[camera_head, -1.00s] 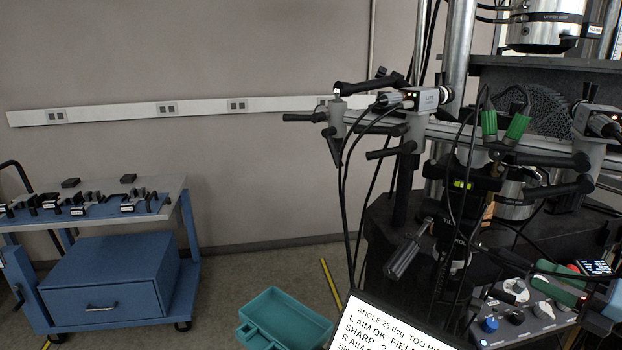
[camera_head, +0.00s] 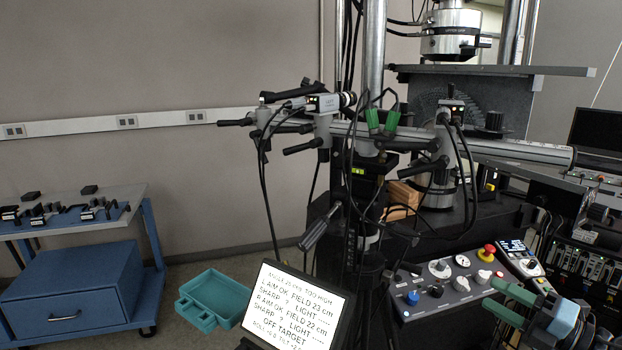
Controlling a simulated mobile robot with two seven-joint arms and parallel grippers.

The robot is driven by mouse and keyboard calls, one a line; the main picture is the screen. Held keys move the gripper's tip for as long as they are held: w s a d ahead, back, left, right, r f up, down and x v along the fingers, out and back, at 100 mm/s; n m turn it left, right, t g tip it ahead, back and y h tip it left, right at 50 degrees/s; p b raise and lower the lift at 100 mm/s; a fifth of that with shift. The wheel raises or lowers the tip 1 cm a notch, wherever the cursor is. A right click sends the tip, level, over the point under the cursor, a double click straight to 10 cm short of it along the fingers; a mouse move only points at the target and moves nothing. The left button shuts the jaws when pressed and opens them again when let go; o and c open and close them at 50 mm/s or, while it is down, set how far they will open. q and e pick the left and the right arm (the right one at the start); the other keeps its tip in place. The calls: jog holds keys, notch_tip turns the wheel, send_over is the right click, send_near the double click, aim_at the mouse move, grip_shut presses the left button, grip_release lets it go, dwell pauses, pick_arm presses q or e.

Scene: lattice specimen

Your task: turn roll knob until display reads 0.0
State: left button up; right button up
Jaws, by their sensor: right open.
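A screen (camera_head: 296,304) at the bottom shows several text lines. Its last line gives roll and tilt; the roll digits are too small to read surely. A black tripod head (camera_head: 362,190) with a small lit green window carries the camera crossbar. A black ribbed handle (camera_head: 320,226) sticks out from it to the lower left; its label is unreadable, so I cannot tell whether it is the roll knob. My right gripper (camera_head: 491,295), with green fingers, is open and empty at the lower right, beside the control box and apart from the tripod head. My left gripper is out of view.
A control box (camera_head: 445,287) with blue, white and red knobs stands right of the tripod. Cables hang around the tripod head. Two cameras, left (camera_head: 325,103) and right (camera_head: 450,112), sit on the crossbar. A blue cart (camera_head: 158,250) and teal bin (camera_head: 235,282) stand left.

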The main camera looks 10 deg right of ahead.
jog(key=s+a+f+m+h, duration=0.3)
jog(key=f+m, duration=0.3)
jog(key=f, duration=0.3)
jog(key=s+a+f+m+g+h, duration=0.1)
jog(key=s+a+f+m+h, duration=0.25)
jog(key=f+m, duration=0.4)
jog(key=s+a+f+m+h, duration=0.2)
jog(key=s+a+f+m, duration=0.15)
jog(key=f+m, duration=0.4)
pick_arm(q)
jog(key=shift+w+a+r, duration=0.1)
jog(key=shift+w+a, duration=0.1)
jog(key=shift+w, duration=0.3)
pick_arm(e)
jog(key=s+a+f+m+g, duration=0.4)
jog(key=s+a+f+g, duration=0.2)
jog(key=s+a+f, duration=0.7)
jog(key=shift+s+a+f+m+g+y, duration=0.3)
jog(key=shift+s+a+g+y, duration=0.15)
jog(key=shift+s+a, duration=0.45)
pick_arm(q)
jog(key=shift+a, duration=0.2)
pick_arm(e)
jog(key=shift+d, duration=0.1)
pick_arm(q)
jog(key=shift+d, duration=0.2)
